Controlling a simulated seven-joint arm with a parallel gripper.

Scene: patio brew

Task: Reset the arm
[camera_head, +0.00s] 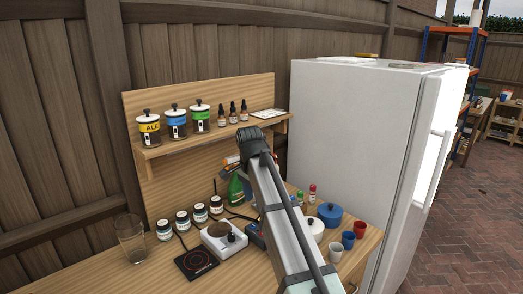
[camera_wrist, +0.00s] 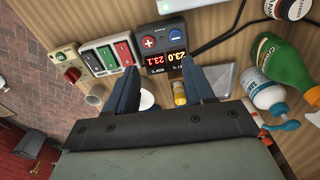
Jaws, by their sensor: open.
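My arm (camera_head: 282,215) reaches over the wooden bench in the head view, and its end hides part of the bench; the gripper fingers cannot be made out there. In the wrist view my gripper (camera_wrist: 162,88) shows two dark blue fingers spread apart with nothing held between them. Beyond the fingertips is a dark controller (camera_wrist: 163,42) with a lit red and yellow display. A small yellow item (camera_wrist: 179,98) and a white round item (camera_wrist: 147,100) show between the fingers, lower in the picture.
A switch box (camera_wrist: 107,57), green bottle (camera_wrist: 284,66) and white bottle (camera_wrist: 264,93) are near my gripper. A shelf (camera_head: 205,135) stands behind; a white fridge (camera_head: 350,130) is right.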

